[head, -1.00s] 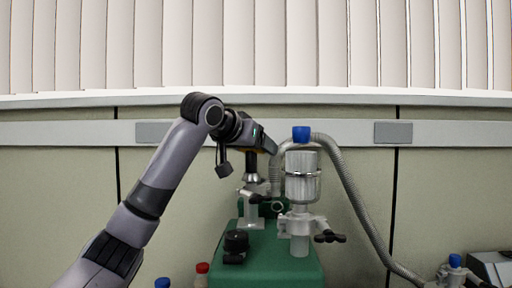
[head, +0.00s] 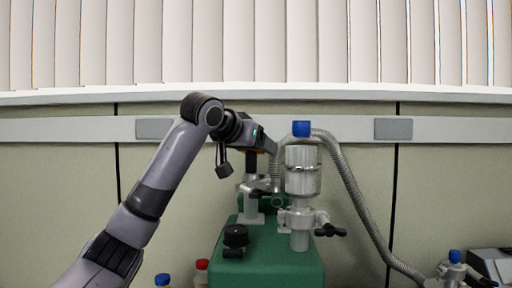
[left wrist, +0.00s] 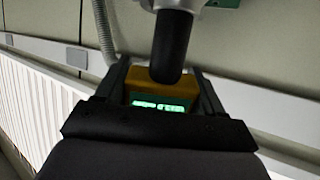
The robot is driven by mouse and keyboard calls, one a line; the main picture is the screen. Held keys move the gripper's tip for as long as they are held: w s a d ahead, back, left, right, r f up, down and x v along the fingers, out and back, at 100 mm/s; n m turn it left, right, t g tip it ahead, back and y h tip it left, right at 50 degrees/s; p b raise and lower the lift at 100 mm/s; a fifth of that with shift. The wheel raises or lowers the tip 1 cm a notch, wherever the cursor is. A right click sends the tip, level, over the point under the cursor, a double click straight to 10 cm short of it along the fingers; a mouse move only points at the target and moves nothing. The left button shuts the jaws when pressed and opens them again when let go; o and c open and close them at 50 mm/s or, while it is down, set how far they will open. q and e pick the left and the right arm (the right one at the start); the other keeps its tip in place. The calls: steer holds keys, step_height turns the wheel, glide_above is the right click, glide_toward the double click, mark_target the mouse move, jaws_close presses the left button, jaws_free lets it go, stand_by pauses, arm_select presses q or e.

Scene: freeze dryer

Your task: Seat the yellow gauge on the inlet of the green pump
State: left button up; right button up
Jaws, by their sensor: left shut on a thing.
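My left gripper (head: 268,146) reaches in from the left above the green pump (head: 275,262). It is shut on the yellow gauge (head: 257,152), of which only a narrow strip and a dark stem show below the jaws in the head view. In the left wrist view the gauge (left wrist: 147,83) sits between the two fingers, its lit green display facing the camera and its black cylinder pointing up the picture. The stem is right above the grey metal inlet (head: 252,200) at the pump's back left. I cannot tell whether they touch. My right gripper is not in view.
A clear trap with a blue cap (head: 301,129) stands close right of the inlet, with a ribbed grey hose (head: 352,190) behind it. A black knob (head: 236,236) is on the pump's front left. Capped bottles (head: 202,266) stand at the lower left.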

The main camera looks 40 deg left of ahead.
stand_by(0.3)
arm_select(q)
steer(key=o, duration=1.2)
steer(key=shift+f, duration=0.1)
steer(key=shift+o, duration=0.2)
steer(key=shift+r+p, duration=3.05)
steer(key=shift+p, duration=0.25)
steer(key=shift+s+f, duration=0.1)
